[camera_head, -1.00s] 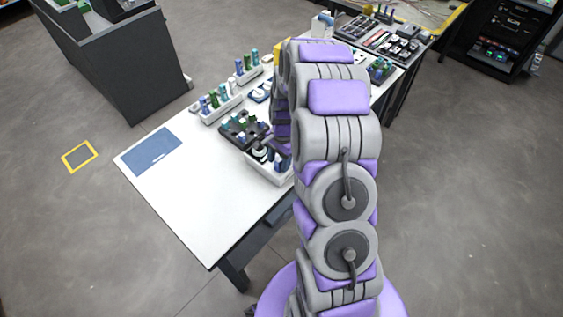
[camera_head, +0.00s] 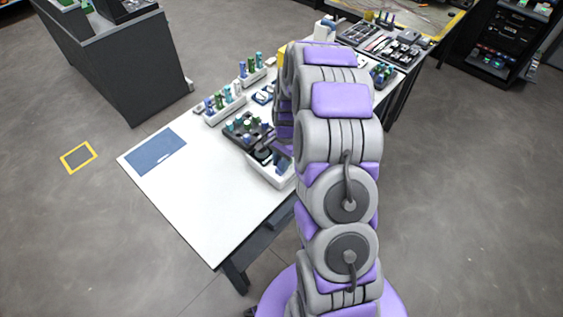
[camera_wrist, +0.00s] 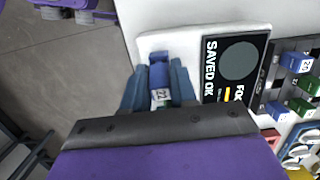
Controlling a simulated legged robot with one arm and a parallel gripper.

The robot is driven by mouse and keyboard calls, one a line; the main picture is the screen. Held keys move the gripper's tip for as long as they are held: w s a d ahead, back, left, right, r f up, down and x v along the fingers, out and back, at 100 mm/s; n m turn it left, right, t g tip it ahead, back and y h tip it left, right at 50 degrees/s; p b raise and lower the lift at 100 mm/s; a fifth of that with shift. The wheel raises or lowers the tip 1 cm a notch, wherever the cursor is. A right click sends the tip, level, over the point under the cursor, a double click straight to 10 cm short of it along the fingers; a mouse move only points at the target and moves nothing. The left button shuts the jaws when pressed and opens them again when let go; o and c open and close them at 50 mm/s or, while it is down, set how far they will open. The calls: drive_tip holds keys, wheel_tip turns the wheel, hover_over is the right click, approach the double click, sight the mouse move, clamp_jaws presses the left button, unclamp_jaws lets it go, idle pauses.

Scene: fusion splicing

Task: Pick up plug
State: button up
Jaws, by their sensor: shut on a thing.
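A blue plug (camera_wrist: 159,75) with a white label reading 22 sits between the two fingers of my gripper (camera_wrist: 160,85) in the wrist view. My gripper is shut on it. The plug is over or in a white tray (camera_wrist: 150,42); I cannot tell whether it still touches the tray. In the head view my arm hides most of the gripper, and the white tray (camera_head: 268,177) shows at the table's near edge.
A dark rack (camera_wrist: 290,85) with blue and green plugs stands further right. The white table (camera_head: 205,200) is clear at the front left, beside a blue mat (camera_head: 155,152).

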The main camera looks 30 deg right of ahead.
drive_tip(key=r, duration=0.1)
drive_tip(key=d+r, duration=0.1)
drive_tip(key=d+r+p, duration=0.1)
drive_tip(key=shift+s+r, duration=0.1)
drive_tip(key=shift+r, duration=0.25)
drive_tip(key=s+d+r+p, duration=0.1)
drive_tip(key=s+d+p, duration=0.1)
drive_tip(key=s+d, duration=0.7)
drive_tip(key=d, duration=0.3)
drive_tip(key=shift+s, duration=0.25)
drive_tip(key=shift+a, duration=0.1)
